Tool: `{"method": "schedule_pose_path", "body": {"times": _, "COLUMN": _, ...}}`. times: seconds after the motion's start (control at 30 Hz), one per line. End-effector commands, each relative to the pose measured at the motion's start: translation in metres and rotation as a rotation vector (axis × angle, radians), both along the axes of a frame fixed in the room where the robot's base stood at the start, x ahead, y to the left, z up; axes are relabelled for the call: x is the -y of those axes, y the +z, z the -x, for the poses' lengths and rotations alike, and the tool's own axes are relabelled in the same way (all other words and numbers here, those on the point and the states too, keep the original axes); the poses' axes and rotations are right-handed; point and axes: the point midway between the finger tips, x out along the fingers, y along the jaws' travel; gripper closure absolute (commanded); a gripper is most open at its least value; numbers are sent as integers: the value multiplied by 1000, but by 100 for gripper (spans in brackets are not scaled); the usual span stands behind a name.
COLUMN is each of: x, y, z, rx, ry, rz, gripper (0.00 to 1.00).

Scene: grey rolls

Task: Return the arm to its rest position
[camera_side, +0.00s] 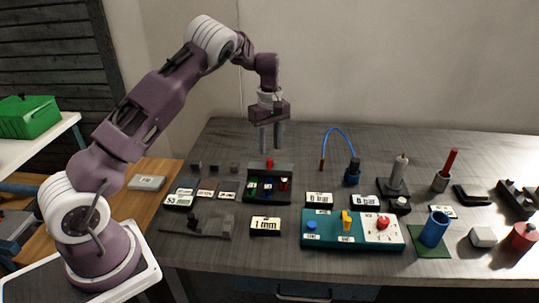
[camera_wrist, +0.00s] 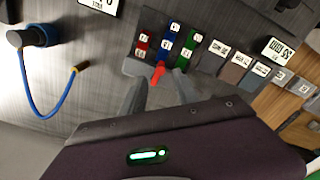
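My gripper (camera_side: 271,150) hangs pointing down above the dark rack (camera_side: 284,168), its two fingers apart with a gap between them. The side view suggests that the peg is below the tips, but the exact gap is hard to tell. My arm is raised and bent.
Red, blue and green labelled pieces (camera_side: 268,187) sit in the rack. A blue cable (camera_side: 338,130) arches to its right. A teal switch panel (camera_side: 330,240), a blue cup (camera_side: 434,229) and a red cylinder (camera_side: 522,238) stand on the grey table (camera_side: 240,255). A green bin (camera_side: 28,116) is at far left.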

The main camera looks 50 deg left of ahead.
Motion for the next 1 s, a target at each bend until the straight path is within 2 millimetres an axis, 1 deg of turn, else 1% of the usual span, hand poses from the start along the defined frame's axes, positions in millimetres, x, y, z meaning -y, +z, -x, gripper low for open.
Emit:
{"method": "schedule_pose_path", "body": {"times": 0.03, "x": 0, "y": 8, "z": -1, "rx": 2, "ry": 0, "rz": -1, "gripper": 63}}
{"method": "schedule_pose_path", "body": {"times": 0.13, "x": 0, "y": 18, "z": 0, "rx": 1, "ry": 1, "rz": 0, "gripper": 63}}
{"method": "schedule_pose_path", "body": {"times": 0.43, "x": 1, "y": 22, "z": 0, "rx": 2, "ry": -1, "rz": 1, "gripper": 63}}
{"method": "schedule_pose_path", "body": {"times": 0.47, "x": 2, "y": 26, "z": 1, "rx": 6, "ry": -7, "rz": 3, "gripper": 63}}
{"method": "schedule_pose_path", "body": {"times": 0.53, "x": 12, "y": 50, "z": 7, "rx": 34, "ry": -44, "rz": 15, "gripper": 63}}
{"method": "schedule_pose_path", "body": {"times": 0.57, "x": 19, "y": 66, "z": 12, "rx": 54, "ry": -72, "rz": 24, "gripper": 63}}
{"method": "schedule_pose_path", "body": {"times": 0.6, "x": 32, "y": 92, "z": 23, "rx": 85, "ry": -126, "rz": 36, "gripper": 63}}
{"method": "schedule_pose_path", "body": {"times": 0.67, "x": 57, "y": 133, "z": 47, "rx": 137, "ry": -233, "rz": 51, "gripper": 63}}
{"method": "schedule_pose_path", "body": {"times": 0.7, "x": 74, "y": 158, "z": 66, "rx": 173, "ry": -316, "rz": 56, "gripper": 63}}
{"method": "schedule_pose_path", "body": {"times": 0.77, "x": 99, "y": 188, "z": 100, "rx": 223, "ry": -448, "rz": 49, "gripper": 63}}
{"method": "schedule_pose_path", "body": {"times": 0.8, "x": 115, "y": 205, "z": 125, "rx": 255, "ry": -542, "rz": 38, "gripper": 63}}
{"method": "schedule_pose_path", "body": {"times": 0.87, "x": 138, "y": 224, "z": 166, "rx": 301, "ry": -687, "rz": 8, "gripper": 63}}
{"method": "schedule_pose_path", "body": {"times": 0.9, "x": 151, "y": 231, "z": 193, "rx": 328, "ry": -785, "rz": -21, "gripper": 63}}
{"method": "schedule_pose_path", "body": {"times": 0.97, "x": 168, "y": 235, "z": 235, "rx": 362, "ry": -931, "rz": -78, "gripper": 63}}
{"method": "schedule_pose_path", "body": {"times": 1.0, "x": 176, "y": 234, "z": 260, "rx": 379, "ry": -1022, "rz": -119, "gripper": 63}}
